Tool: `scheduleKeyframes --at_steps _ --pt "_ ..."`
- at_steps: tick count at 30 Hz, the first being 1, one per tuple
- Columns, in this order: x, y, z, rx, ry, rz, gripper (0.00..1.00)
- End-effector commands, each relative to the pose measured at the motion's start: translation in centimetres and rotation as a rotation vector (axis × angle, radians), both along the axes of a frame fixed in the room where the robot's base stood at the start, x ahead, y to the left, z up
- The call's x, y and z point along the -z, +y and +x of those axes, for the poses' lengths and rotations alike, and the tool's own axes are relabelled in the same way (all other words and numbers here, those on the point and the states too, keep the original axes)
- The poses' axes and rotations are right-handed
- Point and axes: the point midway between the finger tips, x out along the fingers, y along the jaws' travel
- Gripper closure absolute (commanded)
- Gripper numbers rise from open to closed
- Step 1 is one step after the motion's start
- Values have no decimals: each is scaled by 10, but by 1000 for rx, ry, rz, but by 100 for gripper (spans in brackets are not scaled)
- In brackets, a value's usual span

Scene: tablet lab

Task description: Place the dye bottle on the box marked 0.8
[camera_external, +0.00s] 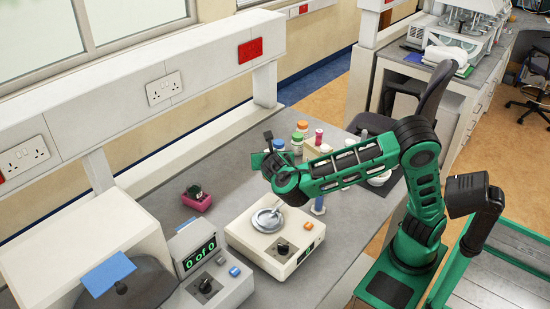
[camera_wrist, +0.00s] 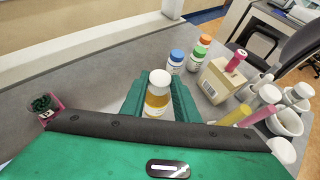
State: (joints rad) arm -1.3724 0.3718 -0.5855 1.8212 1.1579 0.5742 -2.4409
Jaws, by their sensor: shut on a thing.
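My gripper (camera_wrist: 157,98) has its green fingers on either side of an amber bottle (camera_wrist: 156,103) with a white cap, and is shut on it. The bottle looks upright. In the external view my gripper (camera_external: 266,150) is above the bench, behind the cream instrument, and the bottle cannot be made out. A small cardboard box (camera_wrist: 216,83) stands to the right in the wrist view, with a pink-topped item on it. Its marking is too small to read. The cream instrument (camera_external: 262,252) has a round metal pan and a small green display that I cannot read.
White cups (camera_wrist: 285,120) and tubes crowd the right. A pink tray (camera_external: 197,200) and a grey device (camera_external: 212,270) reading "0 of 0" stand left.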

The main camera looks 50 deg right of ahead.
Motion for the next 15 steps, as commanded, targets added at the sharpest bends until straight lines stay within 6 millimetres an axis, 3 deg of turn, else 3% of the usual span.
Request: scheduleKeyframes --at_steps 6,15 --pt "-10 91 52 -268 -5 -1 100" --pt "-39 215 84 -619 -8 2 100"
